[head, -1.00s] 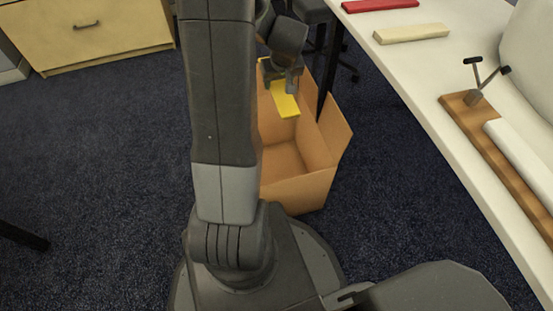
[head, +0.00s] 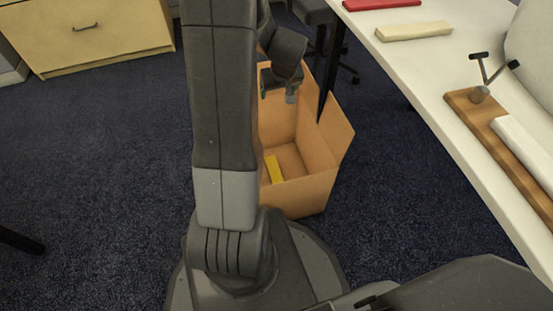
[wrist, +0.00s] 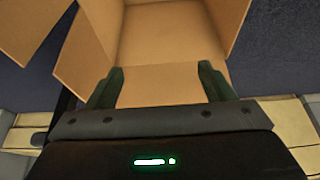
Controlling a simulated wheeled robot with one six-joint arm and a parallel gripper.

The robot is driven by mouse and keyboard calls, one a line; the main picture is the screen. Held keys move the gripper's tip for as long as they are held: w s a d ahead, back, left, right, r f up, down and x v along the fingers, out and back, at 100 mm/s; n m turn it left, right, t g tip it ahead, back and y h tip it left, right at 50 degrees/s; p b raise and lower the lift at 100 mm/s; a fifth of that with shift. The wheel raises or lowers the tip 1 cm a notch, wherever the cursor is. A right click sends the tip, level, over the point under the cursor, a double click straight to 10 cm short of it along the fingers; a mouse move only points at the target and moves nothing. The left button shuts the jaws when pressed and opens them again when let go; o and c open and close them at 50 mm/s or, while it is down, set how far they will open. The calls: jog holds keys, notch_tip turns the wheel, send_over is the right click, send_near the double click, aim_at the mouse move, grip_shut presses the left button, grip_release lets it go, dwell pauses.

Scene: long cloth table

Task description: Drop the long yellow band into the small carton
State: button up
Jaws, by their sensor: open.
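The long yellow band (head: 274,169) lies inside the small carton (head: 310,188), low down near its left side in the head view, partly hidden by the near wall. The carton is an open brown box on the floor with its flaps up. My gripper (head: 279,92) is above the carton's opening, open and empty. In the wrist view my gripper (wrist: 160,88) shows its two dark fingers spread apart, with the carton (wrist: 165,35) beneath them. The band does not show in the wrist view.
A long white table (head: 425,75) stands at the right. It bears a red bar (head: 380,4), a cream bar (head: 414,32) and a wooden board (head: 480,112) with a white roll. A drawer cabinet (head: 90,35) is at the back left.

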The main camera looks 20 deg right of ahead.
jog(key=p+v, duration=0.4)
jog(key=v, duration=1)
jog(key=shift+w+f, duration=0.15)
jog(key=shift+f, duration=0.05)
jog(key=b+x, duration=0.4)
jog(key=x, duration=0.9)
jog(key=shift+r+p, duration=1.4)
jog(key=shift+r, duration=0.4)
jog(key=shift+f, duration=0.15)
